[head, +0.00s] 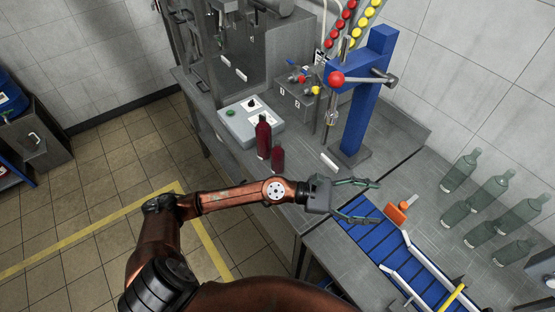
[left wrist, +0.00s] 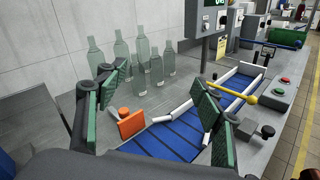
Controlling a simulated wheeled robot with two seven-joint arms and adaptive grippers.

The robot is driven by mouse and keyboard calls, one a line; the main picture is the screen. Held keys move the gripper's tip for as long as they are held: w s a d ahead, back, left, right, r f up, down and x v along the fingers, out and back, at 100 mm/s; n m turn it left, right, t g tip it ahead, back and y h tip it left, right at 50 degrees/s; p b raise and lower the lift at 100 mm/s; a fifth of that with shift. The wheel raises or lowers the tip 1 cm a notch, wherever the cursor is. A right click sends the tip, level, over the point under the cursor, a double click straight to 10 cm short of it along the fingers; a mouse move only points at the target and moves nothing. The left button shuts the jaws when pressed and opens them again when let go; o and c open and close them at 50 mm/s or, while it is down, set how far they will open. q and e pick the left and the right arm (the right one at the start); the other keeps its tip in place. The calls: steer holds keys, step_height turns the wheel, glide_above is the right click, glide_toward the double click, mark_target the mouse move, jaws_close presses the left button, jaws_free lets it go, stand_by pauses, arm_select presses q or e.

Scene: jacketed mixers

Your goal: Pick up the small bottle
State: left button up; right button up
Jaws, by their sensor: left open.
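A small dark red bottle (head: 278,157) stands upright on the grey bench in the head view, beside a taller dark red bottle (head: 263,137). Several greenish clear bottles (head: 492,190) of differing heights stand on the right of the bench; they also show in the left wrist view (left wrist: 143,62). My left gripper (head: 373,201) is open and empty, with its fingers pointing right, above the near end of the blue conveyor (head: 385,246). It is to the right of the red bottles and left of the clear ones. My right gripper is not in view.
An orange block (head: 396,213) sits at the conveyor's end, close to my left fingers. A blue press stand (head: 363,95) with a red-knobbed lever rises behind the gripper. A control box (head: 250,122) stands behind the red bottles. White guide rails (head: 428,262) edge the conveyor.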

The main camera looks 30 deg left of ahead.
mark_target(276, 157)
arm_select(q)
steer(key=w+a+f+m+g+y, duration=0.1)
steer(key=a+f+m+g+y, duration=0.15)
steer(key=f+m, duration=0.2)
steer(key=w+a+f+m+g+y, duration=0.1)
steer(key=a+f+m+y, duration=0.3)
steer(key=f, duration=0.2)
steer(key=w+a+m+y, duration=0.1)
steer(key=w+a+y, duration=0.1)
steer(key=a, duration=0.7)
steer(key=w+a+f+m+y, duration=0.1)
steer(key=a+y, duration=0.4)
steer(key=a, duration=0.5)
steer(key=w+a+m+y, duration=0.3)
steer(key=a+y, duration=0.1)
steer(key=a, duration=0.6)
steer(key=shift+w+f, duration=0.25)
steer(key=shift+y, duration=0.25)
steer(key=x, duration=0.7)
steer(key=shift+w+f, duration=0.2)
steer(key=shift+w, duration=0.05)
steer(key=shift+d, duration=0.1)
steer(key=c, duration=1.6)
steer(key=shift+r, duration=0.1)
jaws_close()
